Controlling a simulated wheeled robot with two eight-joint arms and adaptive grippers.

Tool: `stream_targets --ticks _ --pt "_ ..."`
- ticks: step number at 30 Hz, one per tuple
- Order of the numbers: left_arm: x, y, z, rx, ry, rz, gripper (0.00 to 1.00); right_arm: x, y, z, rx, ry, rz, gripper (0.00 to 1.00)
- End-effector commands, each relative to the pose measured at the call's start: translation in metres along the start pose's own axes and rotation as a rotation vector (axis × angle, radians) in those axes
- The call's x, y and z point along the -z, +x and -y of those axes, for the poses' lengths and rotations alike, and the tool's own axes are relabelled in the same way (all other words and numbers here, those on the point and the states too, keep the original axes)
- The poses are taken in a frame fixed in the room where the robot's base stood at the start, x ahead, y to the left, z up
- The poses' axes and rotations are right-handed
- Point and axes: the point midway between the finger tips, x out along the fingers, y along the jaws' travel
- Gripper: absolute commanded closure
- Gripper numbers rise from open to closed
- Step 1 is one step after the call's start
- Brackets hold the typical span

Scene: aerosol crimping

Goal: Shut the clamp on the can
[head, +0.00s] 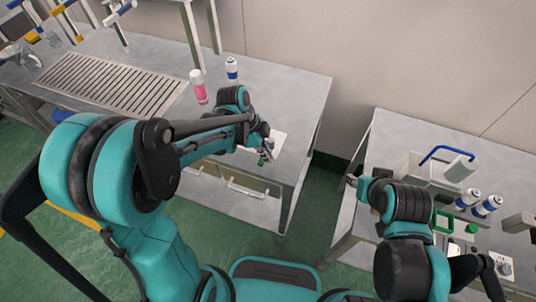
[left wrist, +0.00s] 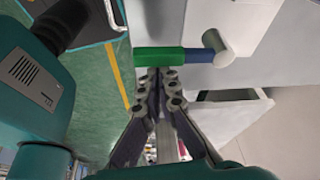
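In the head view this gripper (head: 263,152) is at a pale plate (head: 279,142) on the left table, hiding most of the fixture. I cannot make out a can in the clamp. My right gripper (head: 352,181) is small, near the right table's edge.
A pink-and-white can (head: 198,87) and a blue-and-white can (head: 232,70) stand behind my left arm on the left table (head: 300,90). The right table holds a device with a blue handle (head: 446,152) and blue-and-white cans (head: 487,206). A floor gap separates the tables.

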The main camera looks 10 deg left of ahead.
Motion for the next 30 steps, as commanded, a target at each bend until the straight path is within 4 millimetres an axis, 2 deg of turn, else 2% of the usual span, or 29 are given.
stream_targets --ticks 5,8,13,15,21,25,30 --pt "-0.001 0.001 0.001 0.002 -0.003 0.008 1.0 0.0 0.0 0.0 0.0 0.0 0.0 0.6" --pt "0.007 0.003 0.001 0.002 -0.003 0.007 1.0 -0.001 0.001 0.0 0.0 0.0 0.0 0.6" --pt "0.031 0.01 0.001 0.002 -0.003 0.005 1.0 -0.001 0.002 0.0 0.0 0.0 0.0 0.6" --pt "0.029 -0.016 0.003 0.004 -0.01 0.004 1.0 0.005 -0.007 0.0 0.0 0.0 0.0 0.6" --pt "0.029 -0.06 0.006 0.003 -0.009 0.003 1.0 0.014 -0.019 0.0 0.0 0.0 0.0 0.6" --pt "0.03 -0.078 0.007 0.002 -0.007 0.003 1.0 0.017 -0.024 0.0 0.0 0.0 0.0 0.6" --pt "0.029 -0.089 0.008 0.002 -0.007 0.002 1.0 0.018 -0.025 0.0 0.0 0.0 0.0 0.6"
